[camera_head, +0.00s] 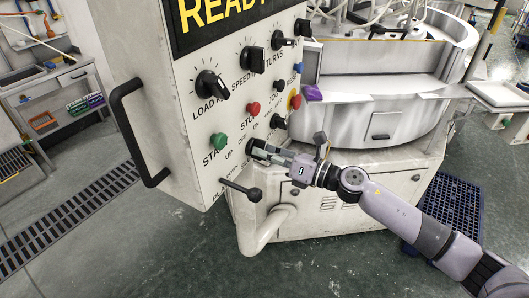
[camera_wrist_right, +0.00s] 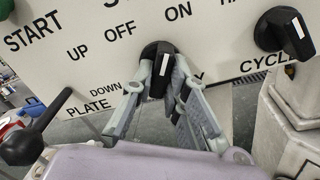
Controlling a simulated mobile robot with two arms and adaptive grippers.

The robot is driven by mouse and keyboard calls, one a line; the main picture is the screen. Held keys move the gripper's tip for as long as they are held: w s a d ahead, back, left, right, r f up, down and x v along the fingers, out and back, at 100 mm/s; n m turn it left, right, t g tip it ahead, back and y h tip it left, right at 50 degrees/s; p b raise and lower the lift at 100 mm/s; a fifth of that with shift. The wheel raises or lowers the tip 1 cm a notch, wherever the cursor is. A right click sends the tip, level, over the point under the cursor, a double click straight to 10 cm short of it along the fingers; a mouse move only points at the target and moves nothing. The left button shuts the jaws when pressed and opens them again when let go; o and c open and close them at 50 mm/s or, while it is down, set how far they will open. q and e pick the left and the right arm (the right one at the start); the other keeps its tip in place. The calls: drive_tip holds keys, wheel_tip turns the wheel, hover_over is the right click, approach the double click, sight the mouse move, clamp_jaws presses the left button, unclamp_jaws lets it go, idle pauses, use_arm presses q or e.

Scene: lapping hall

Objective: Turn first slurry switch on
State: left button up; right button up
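The slurry switch is a black rotary knob (camera_wrist_right: 160,72) on the white panel, under the words OFF and ON. The label below it is mostly hidden by my fingers; only a final Y shows. The knob's white line runs nearly upright; I cannot tell surely which word it points to. My right gripper (camera_wrist_right: 160,82) has its fingertips on either side of the knob's handle, apart, with a small gap at the left. Whether a finger touches it is unclear. In the head view the right gripper (camera_head: 262,152) reaches the panel's lower edge and hides most of the knob. My left gripper is not in view.
A ball-ended lever (camera_head: 241,189) sticks out just left of the gripper, near PLATE. Another black knob (camera_wrist_right: 285,30) marked CYCLE is at the right. Green (camera_head: 218,141) and red (camera_head: 253,109) buttons sit above. A panel handle (camera_head: 138,135) and a thick white pipe (camera_head: 268,233) project nearby.

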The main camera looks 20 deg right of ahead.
drive_tip(key=o, duration=0.4)
drive_tip(key=shift+d, duration=0.1)
drive_tip(key=v, duration=1.2)
idle(0.4)
